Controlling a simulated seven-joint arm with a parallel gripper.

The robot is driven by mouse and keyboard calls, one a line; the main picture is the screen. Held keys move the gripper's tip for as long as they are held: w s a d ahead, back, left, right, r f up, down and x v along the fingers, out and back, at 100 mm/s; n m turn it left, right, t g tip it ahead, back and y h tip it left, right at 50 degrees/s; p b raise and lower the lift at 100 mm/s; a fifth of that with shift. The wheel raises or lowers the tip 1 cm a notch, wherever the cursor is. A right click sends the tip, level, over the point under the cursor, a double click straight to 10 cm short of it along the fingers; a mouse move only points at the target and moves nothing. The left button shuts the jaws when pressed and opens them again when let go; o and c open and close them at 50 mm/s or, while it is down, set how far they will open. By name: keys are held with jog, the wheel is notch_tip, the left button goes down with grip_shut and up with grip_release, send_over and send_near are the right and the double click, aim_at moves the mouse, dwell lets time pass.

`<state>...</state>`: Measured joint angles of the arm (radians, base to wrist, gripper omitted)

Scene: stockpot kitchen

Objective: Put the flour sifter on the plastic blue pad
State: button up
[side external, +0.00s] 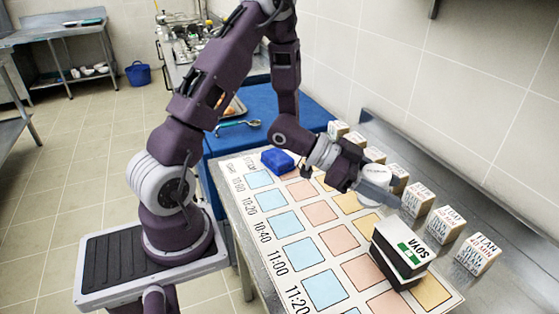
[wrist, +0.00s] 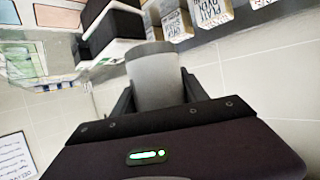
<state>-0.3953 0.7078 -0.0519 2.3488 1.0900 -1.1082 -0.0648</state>
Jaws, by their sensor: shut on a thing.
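My gripper (side external: 382,192) is shut on a pale grey cylinder (wrist: 158,78), which looks like the flour sifter. It also shows as a whitish round shape (side external: 371,177) in the side view, partly covered by a finger. My gripper is over the right side of the printed chart, near the row of small boxes; whether the cylinder touches anything below cannot be told. A flat blue covering (side external: 300,106) lies on the bench behind the chart, possibly the plastic blue pad. A smaller blue block (side external: 277,160) sits at the chart's far end.
The chart (side external: 299,250) has coloured squares. A black-and-white SOYA block (side external: 405,252) stands on its near right part. Several small labelled boxes (side external: 446,224) line the wall side.

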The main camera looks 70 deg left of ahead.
jog(key=w+a+r+n+t+y, duration=0.1)
jog(key=w+a+n+y, duration=0.2)
jog(key=a+n+y, duration=0.6)
jog(key=w+a+n+t+y, duration=0.1)
jog(key=w+a+n+y, duration=0.35)
jog(key=a, duration=0.85)
jog(key=n+g+y, duration=0.8)
jog(key=n+g, duration=0.2)
jog(key=n, duration=0.1)
send_over(276, 151)
jog(key=shift+m, duration=0.25)
jog(key=f, duration=0.8)
jog(key=shift+a+f, duration=0.2)
jog(key=shift+f, duration=0.05)
jog(key=shift+f+y, duration=0.25)
jog(key=shift+f, duration=0.15)
jog(key=o, duration=1.5)
